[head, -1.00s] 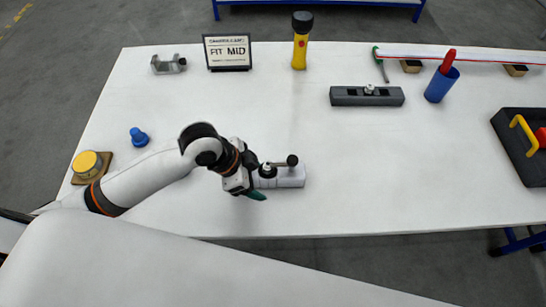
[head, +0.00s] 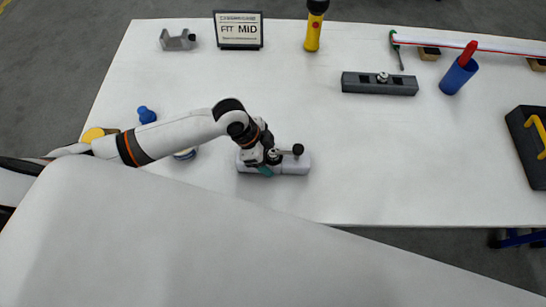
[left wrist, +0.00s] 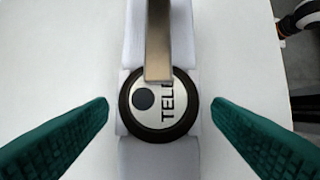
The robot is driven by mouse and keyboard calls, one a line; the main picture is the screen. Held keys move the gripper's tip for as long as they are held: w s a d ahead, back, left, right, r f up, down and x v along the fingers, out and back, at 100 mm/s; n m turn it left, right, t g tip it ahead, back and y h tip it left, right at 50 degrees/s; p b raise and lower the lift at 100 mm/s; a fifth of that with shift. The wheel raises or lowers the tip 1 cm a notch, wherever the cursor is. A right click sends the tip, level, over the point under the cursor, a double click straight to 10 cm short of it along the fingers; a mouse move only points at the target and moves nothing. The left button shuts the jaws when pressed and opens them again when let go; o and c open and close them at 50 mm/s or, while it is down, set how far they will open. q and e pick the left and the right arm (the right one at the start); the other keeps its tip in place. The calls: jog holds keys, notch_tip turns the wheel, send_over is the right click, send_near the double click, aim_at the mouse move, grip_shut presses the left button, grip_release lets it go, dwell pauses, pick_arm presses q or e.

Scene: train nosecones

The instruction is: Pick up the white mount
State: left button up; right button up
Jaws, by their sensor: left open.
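The white mount (head: 292,168) is a long pale block lying on the white table in the head view, with a black knob at its right part. My left gripper (head: 266,169) is over its left-middle part and hides some of it. In the left wrist view the mount (left wrist: 160,160) runs up the picture under a black-rimmed disc (left wrist: 150,120) with lettering and a metal bar. My left gripper's green fingers (left wrist: 160,104) are open, one on each side of the disc, with a gap on both sides. My right gripper is not in view.
A blue knob-like part (head: 146,115) and a yellow round part (head: 93,134) lie to the left. A grey bracket (head: 178,41), a sign (head: 238,31), a flashlight (head: 313,35) and a dark grey block (head: 380,84) stand farther back.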

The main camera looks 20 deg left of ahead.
pick_arm(q)
jog(key=shift+x, duration=1.65)
jog(key=shift+r, duration=0.1)
jog(key=shift+c, duration=0.2)
jog(key=shift+w, duration=0.1)
jog(key=c, duration=1.1)
